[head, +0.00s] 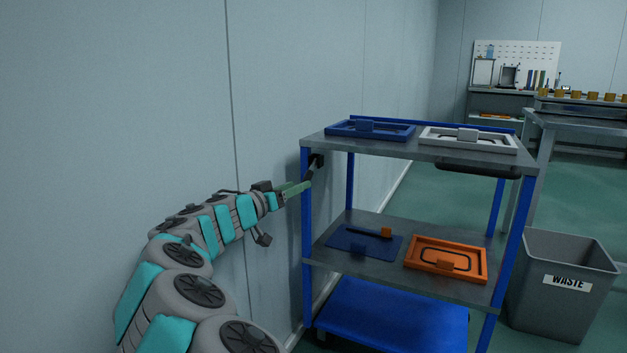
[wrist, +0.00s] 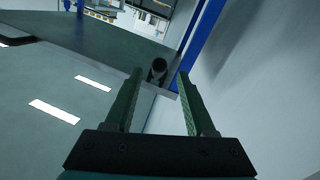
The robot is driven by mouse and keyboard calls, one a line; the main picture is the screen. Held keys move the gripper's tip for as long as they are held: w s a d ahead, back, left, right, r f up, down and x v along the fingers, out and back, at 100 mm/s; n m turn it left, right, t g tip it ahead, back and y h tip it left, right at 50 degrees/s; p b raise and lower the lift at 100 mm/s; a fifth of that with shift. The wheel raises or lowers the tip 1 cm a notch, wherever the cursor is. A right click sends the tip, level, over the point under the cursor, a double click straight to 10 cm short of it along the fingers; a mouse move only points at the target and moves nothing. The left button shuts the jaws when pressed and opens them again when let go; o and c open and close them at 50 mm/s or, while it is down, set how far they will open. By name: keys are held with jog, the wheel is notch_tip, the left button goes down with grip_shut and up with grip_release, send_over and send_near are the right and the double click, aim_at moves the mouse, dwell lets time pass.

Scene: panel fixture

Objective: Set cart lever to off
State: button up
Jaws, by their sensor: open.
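The cart (head: 420,253) has blue posts and grey shelves and stands by the wall. Its lever (head: 315,163) is a short dark handle at the upper part of the near left post, slanting down toward my gripper. My gripper (head: 305,186) has green fingers and reaches the lever's lower end from the left. In the wrist view my gripper (wrist: 160,73) is open, and the dark round end of the lever (wrist: 157,68) shows between the fingertips. I cannot tell whether a finger touches it. No off marking is readable.
The pale wall (head: 300,80) runs close behind my arm and the cart. A blue tray (head: 370,130) and a white tray (head: 468,140) lie on the top shelf, an orange tray (head: 446,260) below. A waste bin (head: 560,300) stands right of the cart.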

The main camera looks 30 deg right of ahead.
aim_at(308, 177)
jog(key=x, duration=0.7)
jog(key=shift+d, duration=0.4)
jog(key=shift+w+r, duration=0.1)
grip_shut()
dwell(1.0)
